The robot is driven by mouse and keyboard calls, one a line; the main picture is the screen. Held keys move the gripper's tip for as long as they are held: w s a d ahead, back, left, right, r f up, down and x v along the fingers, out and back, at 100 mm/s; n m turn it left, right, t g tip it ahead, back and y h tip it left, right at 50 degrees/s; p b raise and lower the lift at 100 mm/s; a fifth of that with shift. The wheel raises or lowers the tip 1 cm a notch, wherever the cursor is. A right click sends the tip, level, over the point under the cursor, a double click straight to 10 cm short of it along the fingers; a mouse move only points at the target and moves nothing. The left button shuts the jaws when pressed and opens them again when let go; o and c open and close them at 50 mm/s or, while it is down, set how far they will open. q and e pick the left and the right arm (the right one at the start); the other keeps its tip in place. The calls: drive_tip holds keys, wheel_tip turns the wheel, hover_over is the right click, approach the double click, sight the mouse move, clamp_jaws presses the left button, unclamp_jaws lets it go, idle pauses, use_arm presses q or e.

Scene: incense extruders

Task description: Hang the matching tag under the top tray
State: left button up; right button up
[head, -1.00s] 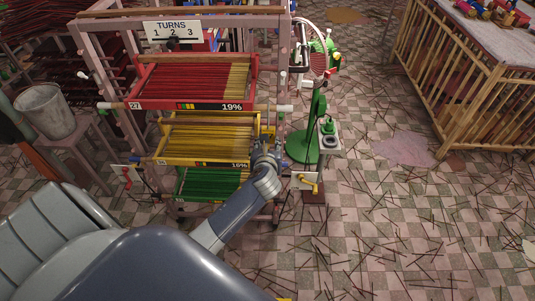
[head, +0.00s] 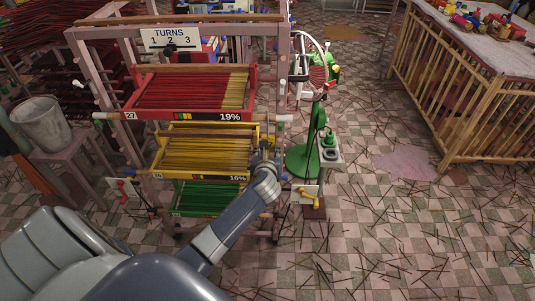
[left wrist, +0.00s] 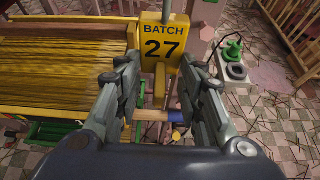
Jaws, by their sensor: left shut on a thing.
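My left gripper (left wrist: 165,75) is shut on a yellow tag (left wrist: 164,40) reading "BATCH 27", held upright between its fingertips. In the head view the left gripper (head: 263,153) is at the right end of the yellow middle tray (head: 205,178), below the red top tray (head: 180,116). The top tray holds red and yellow sticks, and its front edge shows 27 and 19%. The middle tray holds yellow sticks and also shows beside the gripper in the left wrist view (left wrist: 40,113). My right gripper is not in view.
A green tray (head: 205,212) sits lowest in the wooden rack (head: 284,75). A "TURNS 1 2 3" sign (head: 171,39) is above. A green stand (head: 303,160) is right of the rack. Loose sticks litter the floor, and a slatted crate (head: 470,100) stands at right.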

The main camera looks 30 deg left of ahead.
use_arm(q)
drive_tip(key=o, duration=1)
drive_tip(key=shift+o, duration=0.8)
drive_tip(key=shift+o, duration=0.9)
drive_tip(key=shift+s, duration=0.15)
